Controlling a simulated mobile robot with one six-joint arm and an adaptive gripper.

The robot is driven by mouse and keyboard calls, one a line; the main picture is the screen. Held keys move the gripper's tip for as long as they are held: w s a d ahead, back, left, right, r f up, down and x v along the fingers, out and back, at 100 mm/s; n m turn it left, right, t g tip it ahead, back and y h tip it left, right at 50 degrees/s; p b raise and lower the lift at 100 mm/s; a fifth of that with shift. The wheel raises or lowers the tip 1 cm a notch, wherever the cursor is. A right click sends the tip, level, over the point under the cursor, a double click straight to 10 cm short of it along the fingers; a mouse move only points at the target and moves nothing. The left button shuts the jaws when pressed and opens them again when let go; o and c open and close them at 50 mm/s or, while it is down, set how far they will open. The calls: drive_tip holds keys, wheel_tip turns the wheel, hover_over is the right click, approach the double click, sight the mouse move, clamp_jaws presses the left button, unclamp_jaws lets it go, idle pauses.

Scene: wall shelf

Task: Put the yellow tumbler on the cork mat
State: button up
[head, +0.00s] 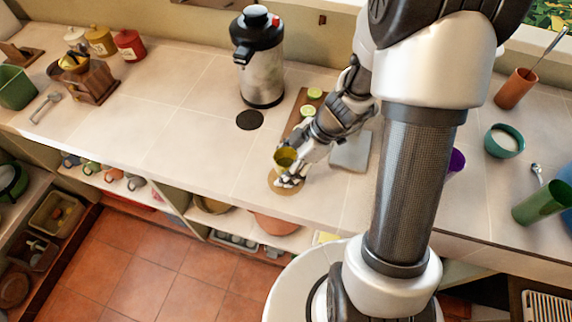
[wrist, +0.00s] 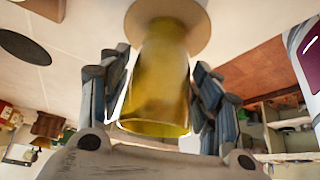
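The yellow tumbler (head: 285,158) is at the counter's front edge, at my gripper. In the wrist view the see-through yellow tumbler (wrist: 160,85) is between my two fingers, rim toward the camera and base against the cork mat. The round tan cork mat (head: 274,184) lies on the counter under it and also shows in the wrist view (wrist: 200,28). My gripper (wrist: 162,85) has its fingers around the tumbler, with narrow gaps showing on both sides, so it looks open. In the head view my gripper (head: 290,172) partly covers the mat.
A steel dispenser (head: 262,75) and a dark round mat (head: 249,120) are behind left. A board with lime halves (head: 308,111) and a grey slab (head: 351,151) are close to my wrist. A green tumbler (head: 541,203) is far right.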

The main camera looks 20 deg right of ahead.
drive_tip(key=shift+o, duration=0.4)
drive_tip(key=shift+r, duration=0.1)
drive_tip(key=shift+d+r+p, duration=0.15)
drive_tip(key=shift+r+p, duration=0.2)
drive_tip(key=p+v, duration=0.3)
drive_tip(key=v, duration=0.8)
drive_tip(key=s+a+r+m+t+h, duration=0.1)
drive_tip(key=s+a+r+m+h, duration=0.1)
drive_tip(key=s+r+m, duration=0.5)
drive_tip(key=s+a+r+m+t+h, duration=0.2)
drive_tip(key=s+a+r+m+h, duration=0.1)
drive_tip(key=s+r+m, duration=0.3)
wheel_tip(320, 180, up, 2)
drive_tip(key=shift+s+a+r+m+h, duration=0.25)
drive_tip(key=shift+s+m+h, duration=0.15)
drive_tip(key=shift+m, duration=0.8)
drive_tip(key=shift+f+b, duration=0.2)
drive_tip(key=shift+b, duration=0.2)
